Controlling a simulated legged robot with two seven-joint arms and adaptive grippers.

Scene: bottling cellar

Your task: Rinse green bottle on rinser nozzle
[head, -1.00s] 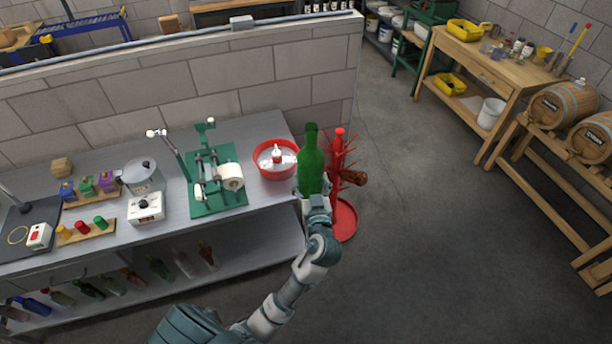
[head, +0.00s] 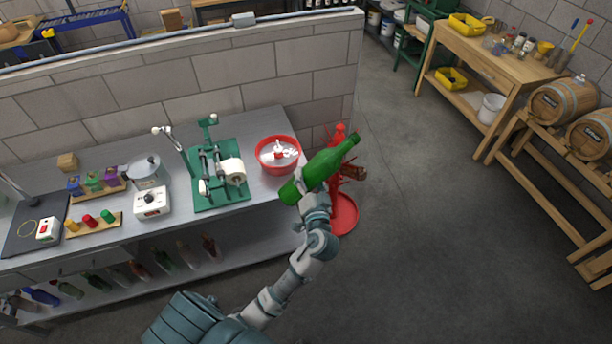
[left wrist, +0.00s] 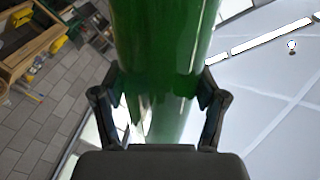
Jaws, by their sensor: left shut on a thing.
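The green bottle (head: 325,166) is tilted in the head view, its neck pointing up and to the right and its base low at the left. My left gripper (head: 312,195) is shut on the bottle's body and holds it in the air, just right of the bench end. In the left wrist view the bottle (left wrist: 165,50) stands between the two fingers (left wrist: 160,105). The rinser, a red bowl (head: 264,163) with a white nozzle (head: 284,150) in its middle, sits on the bench left of the bottle, apart from it. My right gripper is in neither current view.
The green labelling machine (head: 217,178) stands left of the bowl. A block wall (head: 250,70) runs behind the bench.

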